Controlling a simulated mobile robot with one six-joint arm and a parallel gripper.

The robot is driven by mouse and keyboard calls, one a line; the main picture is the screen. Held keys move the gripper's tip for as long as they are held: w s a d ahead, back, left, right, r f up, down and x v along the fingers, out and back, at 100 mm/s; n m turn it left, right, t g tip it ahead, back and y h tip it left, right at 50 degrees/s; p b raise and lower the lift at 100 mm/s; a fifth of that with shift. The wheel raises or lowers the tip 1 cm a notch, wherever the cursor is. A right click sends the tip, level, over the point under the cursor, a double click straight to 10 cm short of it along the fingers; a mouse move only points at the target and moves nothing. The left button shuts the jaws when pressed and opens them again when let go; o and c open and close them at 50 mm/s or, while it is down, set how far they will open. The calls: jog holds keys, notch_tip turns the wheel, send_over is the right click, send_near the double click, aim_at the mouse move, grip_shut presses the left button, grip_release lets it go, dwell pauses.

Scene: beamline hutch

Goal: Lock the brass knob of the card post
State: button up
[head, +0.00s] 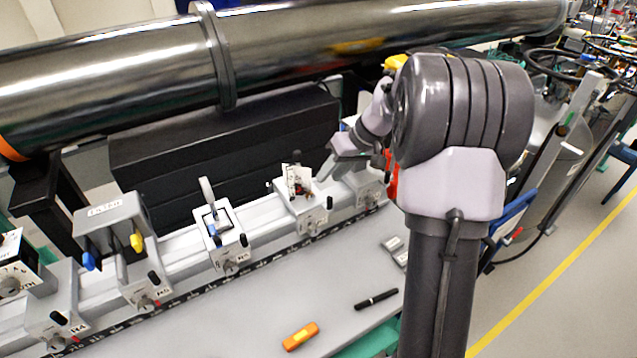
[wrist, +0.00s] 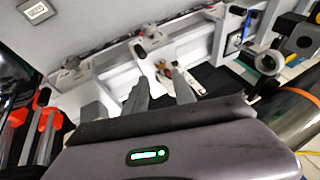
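In the wrist view the card (wrist: 163,74) shows beyond my fingers, and the knob (wrist: 150,31) is on the far face. My gripper (head: 335,162) is behind and right of the post, above the rail. In the wrist view my gripper (wrist: 160,82) has its two fingers apart, with nothing seen held.
A large steel pipe (head: 130,75) runs above and behind the rail. Neighbouring carriers stand left (head: 226,247) and right (head: 364,186) of the post. An orange tool (head: 300,336), a black pen (head: 376,299) and small grey blocks (head: 393,245) lie on the otherwise clear front table.

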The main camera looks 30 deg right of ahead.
jog(key=p+v, duration=0.1)
jog(key=v, duration=0.7)
jog(key=shift+a, duration=0.1)
jog(key=s+a+r+m+h+b, duration=0.15)
jog(key=s+a, duration=0.25)
jog(key=a, duration=0.4)
jog(key=s+a+r+b, duration=0.1)
jog(key=s+a+b, duration=0.15)
jog(key=a, duration=0.45)
jog(key=s+a+f+m+b, duration=0.1)
jog(key=s+a+f, duration=0.1)
jog(key=s+a, duration=0.3)
jog(key=s+a+f+m+t+b, duration=0.1)
jog(key=s+a+f, duration=0.2)
jog(key=s, duration=0.9)
jog(key=a, duration=0.3)
jog(key=shift+s+f+b, duration=0.2)
jog(key=shift+s+b, duration=0.1)
jog(key=shift+b, duration=0.1)
jog(key=shift+m, duration=0.25)
